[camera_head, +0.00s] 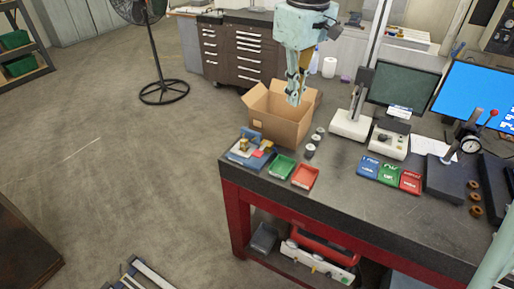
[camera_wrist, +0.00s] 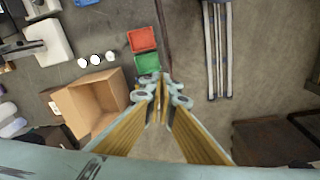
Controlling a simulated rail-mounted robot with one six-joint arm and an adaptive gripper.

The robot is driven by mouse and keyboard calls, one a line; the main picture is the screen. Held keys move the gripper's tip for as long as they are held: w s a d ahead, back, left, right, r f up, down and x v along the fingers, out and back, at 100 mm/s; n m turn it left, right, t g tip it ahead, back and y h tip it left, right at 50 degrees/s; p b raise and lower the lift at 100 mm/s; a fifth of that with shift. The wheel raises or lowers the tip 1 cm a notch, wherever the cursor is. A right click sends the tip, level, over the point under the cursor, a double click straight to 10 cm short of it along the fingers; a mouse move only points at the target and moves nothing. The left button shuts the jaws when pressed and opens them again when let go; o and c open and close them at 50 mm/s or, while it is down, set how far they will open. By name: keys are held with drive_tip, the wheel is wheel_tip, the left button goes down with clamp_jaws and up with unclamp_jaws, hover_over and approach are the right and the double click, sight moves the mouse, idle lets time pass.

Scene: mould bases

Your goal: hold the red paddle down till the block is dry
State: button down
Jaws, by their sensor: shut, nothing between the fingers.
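A small fixture (camera_head: 243,160) with blue, grey and yellow parts stands at the left front corner of the bench. A small red patch (camera_head: 258,154) shows on it, perhaps the red paddle. The block cannot be told apart at this size, nor whether it is wet or dry. My gripper (camera_head: 295,100) hangs over the cardboard box, above and to the right of the fixture. It is shut, empty and touches nothing. In the wrist view my gripper (camera_wrist: 160,98) has its fingertips together and hides most of what lies beneath.
An open cardboard box (camera_head: 277,128) stands behind the fixture. A green tray (camera_head: 282,167) and a red tray (camera_head: 305,177) lie beside it. Several small cylinders, a stand (camera_head: 351,122) and monitors are to the right. Bare bench top lies in front of the stand.

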drive_tip(key=w+a+f+n, duration=0.2)
drive_tip(key=w+a+f, duration=0.3)
drive_tip(key=w+f, duration=0.3)
drive_tip(key=n+g, duration=0.1)
drive_tip(key=n, duration=0.1)
hover_over(257, 153)
wheel_tip(257, 153, down, 8)
drive_tip(key=shift+f+b, duration=0.25)
drive_tip(key=shift+b, duration=0.2)
drive_tip(key=shift+w+f, duration=0.1)
drive_tip(key=shift+f+p, duration=0.35)
drive_tip(key=shift+f, duration=6.55)
drive_tip(key=shift+f, duration=0.1)
